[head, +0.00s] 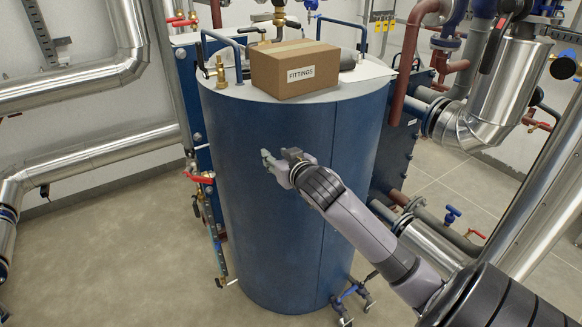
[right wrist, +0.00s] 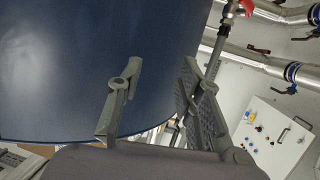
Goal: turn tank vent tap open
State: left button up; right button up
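The large blue tank (head: 270,190) stands in the middle of the head view and fills the upper left of the right wrist view (right wrist: 60,60). A small brass tap (head: 219,70) with a dark handle stands at the left of its top; I cannot tell for sure if it is the vent tap. My right gripper (head: 270,163) is in front of the tank's side, well below the brass tap. In the right wrist view, its two fingers (right wrist: 160,98) are apart with nothing between them. My left gripper is not in view.
A cardboard box labelled FITTINGS (head: 294,70) sits on the tank top, right of the brass tap. A red-handled valve (head: 200,178) is on the gauge pipe along the tank's left side. Silver pipes (head: 95,155) run at the left. The floor at lower left (head: 110,260) is clear.

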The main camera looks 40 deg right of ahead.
jog(key=shift+s+d+f, duration=0.2)
jog(key=shift+d+f, duration=0.05)
jog(key=shift+f, duration=0.45)
jog(key=shift+s+d+f, duration=0.15)
jog(key=shift+d+f, duration=0.1)
jog(key=shift+f, duration=0.45)
jog(key=s+f+g, duration=0.3)
jog(key=f+g, duration=0.1)
jog(key=f, duration=2)
jog(key=s+a+f+n+g+y, duration=0.1)
jog(key=s+a+f+g, duration=0.1)
jog(key=s+f, duration=0.45)
jog(key=s+a+f+n+g+y, duration=0.1)
jog(key=s+a+f, duration=0.15)
jog(key=f, duration=0.75)
jog(key=s+a+f+n+g, duration=0.1)
jog(key=s+a+f+g, duration=0.4)
jog(key=s+f, duration=1.2)
jog(key=s+a+f, duration=0.2)
jog(key=s+a, duration=0.1)
jog(key=s, duration=0.4)
jog(key=s+a+f+n+y, duration=0.1)
jog(key=s+a, duration=0.3)
jog(key=s, duration=0.2)
jog(key=s+a+f+n+g+y, duration=0.1)
jog(key=s+a+f, duration=0.1)
jog(key=s, duration=0.5)
jog(key=shift+s+a+f, duration=0.3)
jog(key=shift+a+f, duration=0.05)
jog(key=shift+a, duration=0.55)
